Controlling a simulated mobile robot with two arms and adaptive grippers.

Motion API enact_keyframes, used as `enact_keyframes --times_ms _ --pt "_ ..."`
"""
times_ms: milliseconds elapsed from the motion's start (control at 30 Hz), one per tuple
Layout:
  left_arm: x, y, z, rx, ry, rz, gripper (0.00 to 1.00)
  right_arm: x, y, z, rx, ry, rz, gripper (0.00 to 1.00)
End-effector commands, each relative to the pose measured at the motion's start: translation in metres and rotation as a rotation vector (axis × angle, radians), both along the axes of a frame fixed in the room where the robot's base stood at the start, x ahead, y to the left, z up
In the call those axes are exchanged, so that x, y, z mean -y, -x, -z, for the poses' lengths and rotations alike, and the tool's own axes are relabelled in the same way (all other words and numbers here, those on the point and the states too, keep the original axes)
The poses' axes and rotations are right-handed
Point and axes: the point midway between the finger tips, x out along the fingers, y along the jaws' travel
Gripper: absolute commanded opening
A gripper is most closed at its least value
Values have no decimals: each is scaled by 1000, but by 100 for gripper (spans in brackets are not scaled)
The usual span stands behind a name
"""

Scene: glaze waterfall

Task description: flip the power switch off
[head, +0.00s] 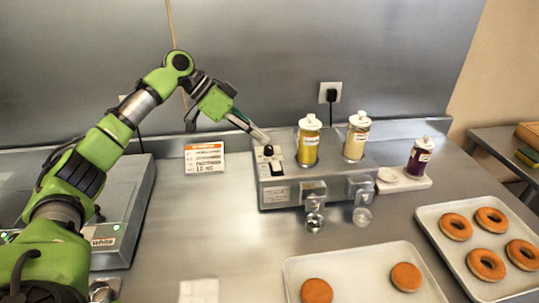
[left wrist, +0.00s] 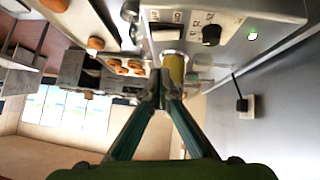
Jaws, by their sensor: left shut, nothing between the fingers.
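The grey dispensing machine (head: 275,195) stands at the back middle of the counter. In the left wrist view its panel (left wrist: 225,18) shows small ON and OFF markings above a pale switch (left wrist: 166,35), with a black dial (left wrist: 211,34) and a lit green lamp (left wrist: 252,36) beside them. My left gripper (head: 262,137) reaches in from the left, over the machine's left end near a black knob (head: 268,151). Its fingers (left wrist: 161,86) are together with nothing between them. I cannot tell whether they touch the switch. My right gripper is out of view.
Two bottles, yellow (head: 308,143) and tan (head: 356,136), stand on the machine. A purple bottle (head: 419,157) stands to its right. A doughnut tray (head: 445,235) is at right, another (head: 340,262) in front. A label card (head: 204,158) stands left. A wall plug (head: 331,93) is behind.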

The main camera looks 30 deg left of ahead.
Motion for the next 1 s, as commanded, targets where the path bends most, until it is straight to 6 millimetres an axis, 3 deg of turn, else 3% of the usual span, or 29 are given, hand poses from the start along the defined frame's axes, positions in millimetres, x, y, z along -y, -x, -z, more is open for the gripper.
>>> enact_keyframes --times_ms 167,433,867,1000 --pt "25 -12 24 -2 0 2 0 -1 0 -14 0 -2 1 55" --pt "27 -7 59 -2 0 -1 0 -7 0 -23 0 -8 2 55" --pt "27 -6 65 2 -1 -1 0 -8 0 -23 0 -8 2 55" --pt "27 -5 73 35 -29 0 0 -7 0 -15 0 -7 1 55"
